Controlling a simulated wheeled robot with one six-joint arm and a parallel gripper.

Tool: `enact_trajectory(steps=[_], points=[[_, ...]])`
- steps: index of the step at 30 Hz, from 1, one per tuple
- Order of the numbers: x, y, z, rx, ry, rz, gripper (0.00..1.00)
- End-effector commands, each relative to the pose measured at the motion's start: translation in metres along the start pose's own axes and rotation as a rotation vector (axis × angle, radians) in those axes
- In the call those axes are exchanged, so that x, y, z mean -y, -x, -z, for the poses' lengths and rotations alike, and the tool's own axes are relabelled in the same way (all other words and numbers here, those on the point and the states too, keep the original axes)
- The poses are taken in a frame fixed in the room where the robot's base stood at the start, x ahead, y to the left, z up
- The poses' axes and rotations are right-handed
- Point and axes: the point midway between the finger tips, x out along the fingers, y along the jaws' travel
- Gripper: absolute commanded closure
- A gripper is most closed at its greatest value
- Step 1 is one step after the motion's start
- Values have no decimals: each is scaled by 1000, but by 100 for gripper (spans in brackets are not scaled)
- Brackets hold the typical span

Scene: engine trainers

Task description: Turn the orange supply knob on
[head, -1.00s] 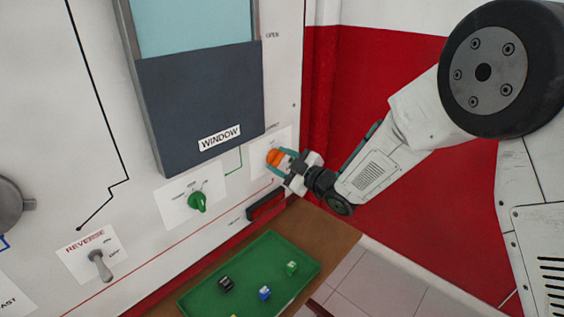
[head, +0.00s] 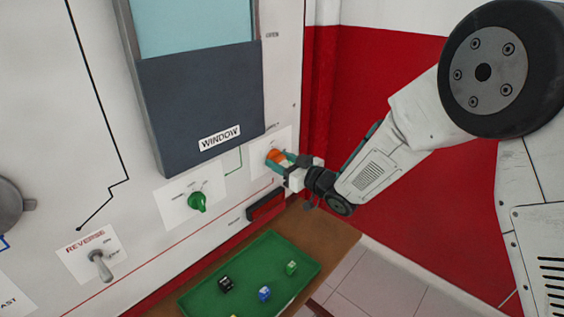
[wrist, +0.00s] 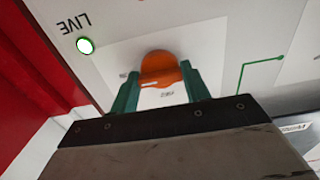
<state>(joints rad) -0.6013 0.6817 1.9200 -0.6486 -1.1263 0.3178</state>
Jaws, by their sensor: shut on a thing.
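The orange supply knob (head: 275,156) is on a white label plate on the right part of the panel. My gripper (head: 282,161) reaches it from the right and is shut on it. In the wrist view the orange knob (wrist: 160,70) sits between the two teal fingers (wrist: 158,93), one on each side. Part of the knob and most of its label are hidden by the gripper. In the wrist view a round light (wrist: 86,46) by the word LIVE shows white with a green rim.
A green knob (head: 197,202) is left of the orange one, below the dark WINDOW panel (head: 205,105). A REVERSE toggle switch (head: 101,266) is at the lower left. A green tray (head: 208,287) with several small cubes lies on a brown table below. A red wall (head: 400,90) stands at the right.

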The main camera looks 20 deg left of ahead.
Motion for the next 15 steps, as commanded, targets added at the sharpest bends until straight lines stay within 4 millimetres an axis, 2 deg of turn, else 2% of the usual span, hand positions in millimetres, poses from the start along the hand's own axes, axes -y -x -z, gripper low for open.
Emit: enact_trajectory(steps=[14, 15], points=[[1, 1, -3, 6, -16, 0, 76], [1, 1, -3, 6, -16, 0, 48]])
